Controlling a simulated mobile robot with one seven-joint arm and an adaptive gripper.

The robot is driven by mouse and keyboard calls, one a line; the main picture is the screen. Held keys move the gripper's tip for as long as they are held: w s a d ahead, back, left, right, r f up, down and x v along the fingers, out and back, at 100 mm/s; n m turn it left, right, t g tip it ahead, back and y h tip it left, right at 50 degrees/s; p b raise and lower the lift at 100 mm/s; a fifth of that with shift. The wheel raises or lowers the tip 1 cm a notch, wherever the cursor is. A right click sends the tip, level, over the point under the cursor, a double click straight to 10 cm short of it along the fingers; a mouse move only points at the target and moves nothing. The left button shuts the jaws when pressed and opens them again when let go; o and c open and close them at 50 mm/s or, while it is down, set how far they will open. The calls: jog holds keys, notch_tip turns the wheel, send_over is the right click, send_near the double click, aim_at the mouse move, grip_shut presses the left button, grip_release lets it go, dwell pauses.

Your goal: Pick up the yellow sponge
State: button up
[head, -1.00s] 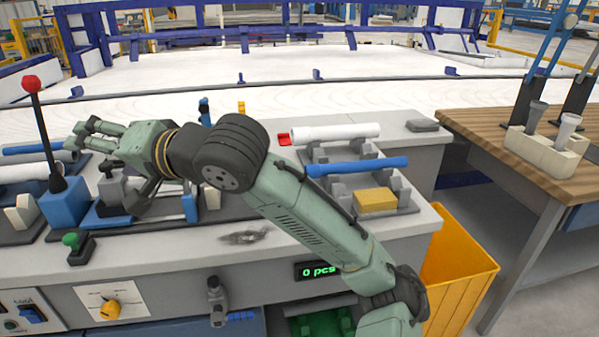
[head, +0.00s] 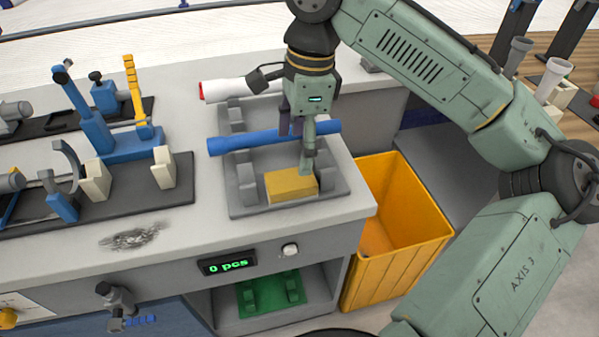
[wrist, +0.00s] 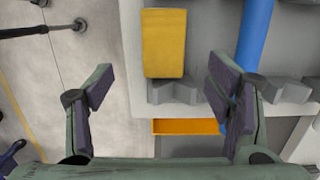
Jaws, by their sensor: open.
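The yellow sponge (head: 291,186) lies on the front part of the grey pipe rack tray (head: 240,203) on the workbench. It also shows in the wrist view (wrist: 164,43), upper middle, beyond and between the two finger lines. My gripper (head: 305,160) points down over the tray, close to the sponge. A finger overlaps the sponge's back right part in the head view; I cannot tell if it touches. In the wrist view my gripper (wrist: 160,88) is open, with nothing between its fingers.
A blue pipe (head: 245,142) lies across the tray behind the sponge, close to my fingers. A white pipe (head: 232,88) lies further back. An orange bin (head: 400,270) stands right of the bench. A dark fixture plate (head: 120,205) is on the left.

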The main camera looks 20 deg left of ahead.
aim_at(291, 179)
jog(key=f, duration=0.3)
jog(key=shift+s+a+f, duration=0.25)
jog(key=shift+a+f, duration=0.05)
jog(key=shift+f, duration=0.1)
jog(key=shift+a+f+p, duration=0.2)
jog(key=shift+f+p, duration=0.1)
jog(key=shift+f, duration=1.15)
jog(key=shift+a+f+p, duration=0.2)
jog(key=shift+f+p, duration=0.1)
jog(key=shift+f, duration=1.1)
jog(key=shift+c, duration=0.5)
jog(key=c, duration=1)
jog(key=shift+c, duration=0.2)
